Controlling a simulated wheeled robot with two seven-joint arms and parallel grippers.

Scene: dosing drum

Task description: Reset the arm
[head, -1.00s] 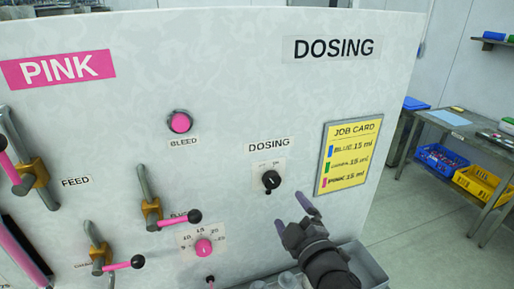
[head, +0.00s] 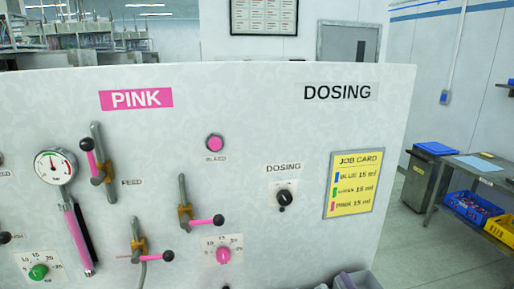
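Whether this gripper is open or shut cannot be made out. It is below the dosing knob (head: 284,198) and apart from it. My other gripper is out of view. The white dosing panel (head: 330,120) fills the middle, with a yellow job card (head: 354,184) at its right.
The panel carries a pink bleed button (head: 215,143), a feed valve lever (head: 97,160), a gauge (head: 55,167), a pink dial (head: 223,255) and a green dial (head: 38,272). Open floor and a side table (head: 480,170) lie to the right.

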